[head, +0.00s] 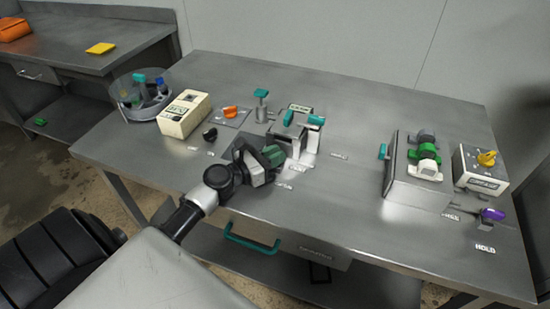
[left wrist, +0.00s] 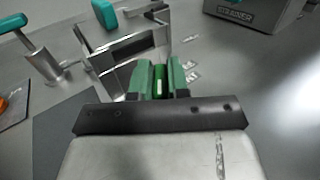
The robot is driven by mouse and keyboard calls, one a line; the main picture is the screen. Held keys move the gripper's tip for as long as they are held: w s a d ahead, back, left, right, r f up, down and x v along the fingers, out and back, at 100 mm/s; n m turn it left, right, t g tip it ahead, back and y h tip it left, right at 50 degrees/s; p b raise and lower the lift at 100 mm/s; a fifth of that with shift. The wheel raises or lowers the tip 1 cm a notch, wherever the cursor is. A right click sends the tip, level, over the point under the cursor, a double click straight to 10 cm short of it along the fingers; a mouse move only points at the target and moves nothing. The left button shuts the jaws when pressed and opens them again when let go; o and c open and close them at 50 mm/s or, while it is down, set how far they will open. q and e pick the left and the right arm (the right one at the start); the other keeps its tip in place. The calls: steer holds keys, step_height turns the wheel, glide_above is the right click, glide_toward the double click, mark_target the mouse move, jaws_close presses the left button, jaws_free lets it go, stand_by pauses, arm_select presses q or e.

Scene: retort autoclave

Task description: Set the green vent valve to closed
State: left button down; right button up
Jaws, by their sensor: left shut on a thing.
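My left gripper (head: 273,157) is low over the middle of the steel table, just in front of a metal bracket with teal ends (head: 296,128). In the left wrist view its dark green fingers (left wrist: 161,79) are shut on a narrow brighter green piece with a pale stripe (left wrist: 159,80). This looks like the green vent valve's handle; the fingers hide most of it, so its setting cannot be read. Another green knob (head: 427,151) sits between a grey and a white one on the grey box at the right. My right gripper is not in view.
A teal T-handle (head: 261,95) stands behind my gripper. A cream box (head: 185,113), an orange knob (head: 230,112) and a round clear bin (head: 141,97) are to the left. A grey box (head: 413,184) and a box with a yellow knob (head: 481,169) are at the right. The table between is clear.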

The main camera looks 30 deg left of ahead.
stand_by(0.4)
arm_select(q)
steer(key=c, duration=1.1)
jaws_free()
steer(key=b+v, duration=0.1)
steer(key=v, duration=0.9)
steer(key=shift+s+a+b, duration=0.25)
steer(key=shift+s+b, duration=0.05)
steer(key=shift+s, duration=0.05)
